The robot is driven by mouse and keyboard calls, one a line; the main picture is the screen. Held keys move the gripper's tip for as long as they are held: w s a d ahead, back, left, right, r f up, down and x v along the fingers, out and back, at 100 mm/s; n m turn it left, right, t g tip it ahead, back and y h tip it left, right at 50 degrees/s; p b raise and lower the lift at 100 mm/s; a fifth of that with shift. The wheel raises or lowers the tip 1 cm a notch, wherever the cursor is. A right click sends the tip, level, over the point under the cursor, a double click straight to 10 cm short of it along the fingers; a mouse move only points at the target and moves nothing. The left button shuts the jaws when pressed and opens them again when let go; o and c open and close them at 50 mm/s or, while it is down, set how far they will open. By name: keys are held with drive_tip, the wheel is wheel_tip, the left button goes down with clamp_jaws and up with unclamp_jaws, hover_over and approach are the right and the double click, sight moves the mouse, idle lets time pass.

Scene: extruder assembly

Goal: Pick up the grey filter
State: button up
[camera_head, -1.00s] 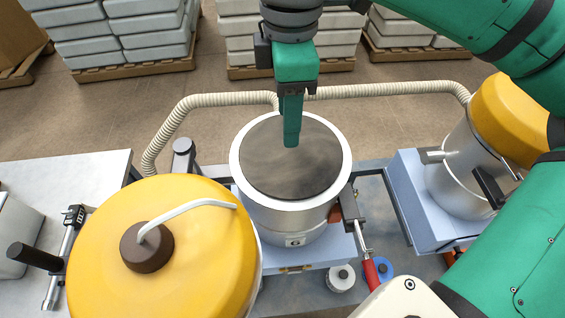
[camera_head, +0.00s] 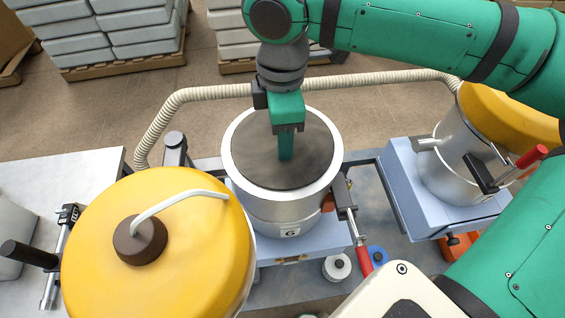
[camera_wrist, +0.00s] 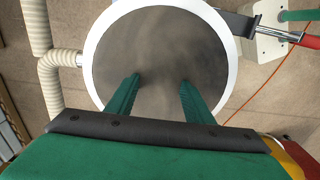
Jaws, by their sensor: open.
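The silver drum (camera_head: 284,211) has a white rim and a dark grey round top (camera_head: 262,160). My gripper (camera_head: 286,157) points down over this dark top, away from the small grey piece. In the wrist view my gripper (camera_wrist: 157,84) has its two green fingers apart with nothing between them. The small grey piece is not clearly visible there.
A yellow domed lid (camera_head: 190,245) with a white handle stands at the front left. A red-handled clamp (camera_head: 361,252) is right of the drum. A ribbed hose (camera_head: 220,92) runs behind. Another yellow-topped drum (camera_head: 460,160) stands at right. Stacked grey blocks (camera_head: 110,30) are behind.

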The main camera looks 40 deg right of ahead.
drive_tip(key=shift+w, duration=0.15)
clamp_jaws()
drive_tip(key=shift+d, duration=0.1)
drive_tip(key=shift+r, duration=0.1)
